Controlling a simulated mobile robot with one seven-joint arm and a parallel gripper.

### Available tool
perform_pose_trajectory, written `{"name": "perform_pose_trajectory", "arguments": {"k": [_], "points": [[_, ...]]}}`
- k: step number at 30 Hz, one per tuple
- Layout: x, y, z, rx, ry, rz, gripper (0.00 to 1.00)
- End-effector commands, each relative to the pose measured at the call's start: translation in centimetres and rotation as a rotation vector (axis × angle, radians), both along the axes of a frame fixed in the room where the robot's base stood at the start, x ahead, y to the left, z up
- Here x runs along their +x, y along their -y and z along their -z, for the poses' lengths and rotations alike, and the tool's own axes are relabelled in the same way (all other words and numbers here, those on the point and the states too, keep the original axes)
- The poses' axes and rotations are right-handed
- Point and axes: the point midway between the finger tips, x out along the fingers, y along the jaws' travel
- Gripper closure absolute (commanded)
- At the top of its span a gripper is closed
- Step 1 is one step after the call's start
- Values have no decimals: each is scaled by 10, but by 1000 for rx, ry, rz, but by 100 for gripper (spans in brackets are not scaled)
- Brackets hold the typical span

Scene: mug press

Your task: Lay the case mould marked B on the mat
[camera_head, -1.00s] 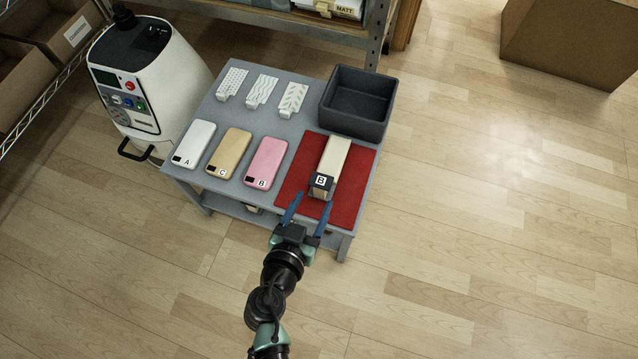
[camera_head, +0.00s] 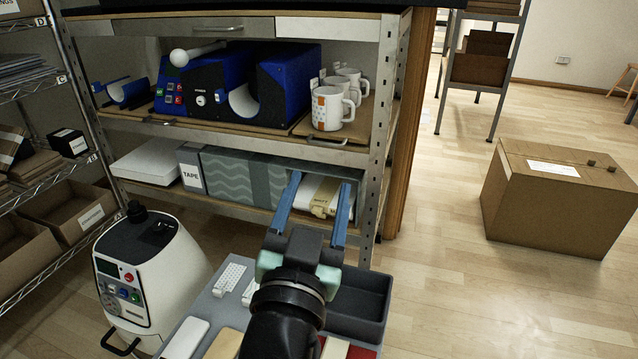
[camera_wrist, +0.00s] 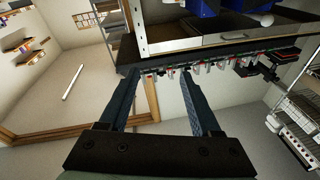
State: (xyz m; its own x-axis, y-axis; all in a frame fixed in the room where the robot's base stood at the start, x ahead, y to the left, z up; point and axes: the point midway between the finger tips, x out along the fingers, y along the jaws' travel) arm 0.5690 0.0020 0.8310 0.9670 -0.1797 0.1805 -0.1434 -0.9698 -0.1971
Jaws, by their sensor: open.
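The case mould marked B is the beige block (camera_head: 335,349) at the bottom edge of the head view. Only its far end shows, with the red mat (camera_head: 362,353) beside it. A second ago the whole block lay on the mat with its B label facing front. That label is out of view now. My gripper (camera_head: 316,185) is open, raised above the table and apart from the mould. In the wrist view its two fingers (camera_wrist: 167,72) are spread with nothing between them.
A dark grey bin (camera_head: 362,298) stands at the table's back right. A shelf unit behind holds a blue press (camera_head: 235,90), mugs (camera_head: 330,107) and a box marked TAPE (camera_head: 190,170). A white machine (camera_head: 150,275) stands left. A cardboard box (camera_head: 555,200) is on the floor right.

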Motion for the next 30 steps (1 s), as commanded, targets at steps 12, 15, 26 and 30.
{"name": "perform_pose_trajectory", "arguments": {"k": [12,15,26,30], "points": [[-121,4,-266,-220,583,-76,35],[-130,3,-275,-238,612,-77,35],[-130,2,-279,-240,610,-78,35],[-129,2,-299,-239,610,-78,35]]}}
